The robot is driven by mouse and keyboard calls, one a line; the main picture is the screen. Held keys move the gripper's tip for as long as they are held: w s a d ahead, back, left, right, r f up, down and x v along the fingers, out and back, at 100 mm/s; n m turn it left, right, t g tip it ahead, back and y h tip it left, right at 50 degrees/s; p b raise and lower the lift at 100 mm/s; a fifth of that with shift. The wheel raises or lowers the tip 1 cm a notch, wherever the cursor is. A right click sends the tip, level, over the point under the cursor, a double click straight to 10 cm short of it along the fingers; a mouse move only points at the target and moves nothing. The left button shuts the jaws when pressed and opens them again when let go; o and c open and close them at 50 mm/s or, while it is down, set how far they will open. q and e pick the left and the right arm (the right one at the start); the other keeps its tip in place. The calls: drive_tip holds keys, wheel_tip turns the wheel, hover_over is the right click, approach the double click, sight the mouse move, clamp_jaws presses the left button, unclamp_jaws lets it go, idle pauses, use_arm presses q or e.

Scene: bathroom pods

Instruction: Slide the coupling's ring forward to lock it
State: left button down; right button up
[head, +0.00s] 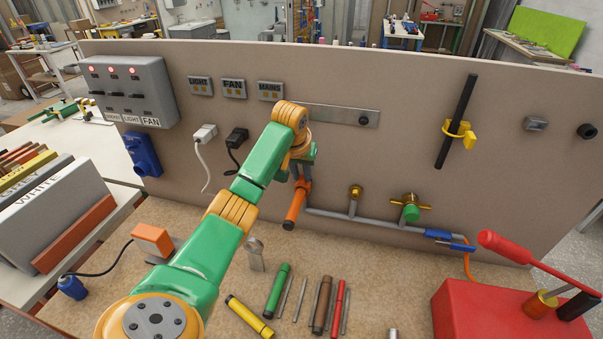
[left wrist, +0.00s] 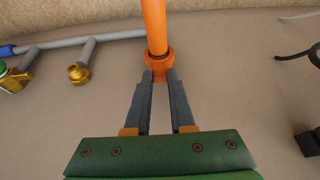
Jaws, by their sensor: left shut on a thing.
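My left gripper (head: 302,184) is at the panel, at the left end of a grey pipe. It is shut on an orange ring (left wrist: 158,68) at the end of an orange tube (left wrist: 154,25), and both fingertips touch the ring in the left wrist view. In the head view the orange tube (head: 294,208) slants down and toward me below the gripper. I take this orange piece for the coupling; my gripper partly hides its ring, so I cannot tell whether it is locked. My right gripper is not in view.
The grey pipe (head: 335,215) runs right along the panel past a brass fitting (head: 355,191) and a green valve (head: 410,213) to blue fittings (head: 438,234). Pens and tools lie on the bench below. A red box with a lever (head: 480,310) stands at the right.

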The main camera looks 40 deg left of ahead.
use_arm(q)
drive_tip(key=c, duration=0.8)
unclamp_jaws()
drive_tip(key=shift+o, duration=0.2)
drive_tip(key=shift+s+r+b, duration=0.1)
drive_tip(key=shift+r+b, duration=0.2)
drive_tip(key=shift+r, duration=0.05)
drive_tip(key=b+v, duration=0.1)
drive_tip(key=v, duration=0.2)
drive_tip(key=shift+s+d+r, duration=0.1)
drive_tip(key=shift+s+r, duration=0.05)
drive_tip(key=shift+r, duration=0.1)
drive_tip(key=p+v, duration=0.1)
drive_tip(key=v, duration=0.2)
drive_tip(key=shift+f, duration=0.15)
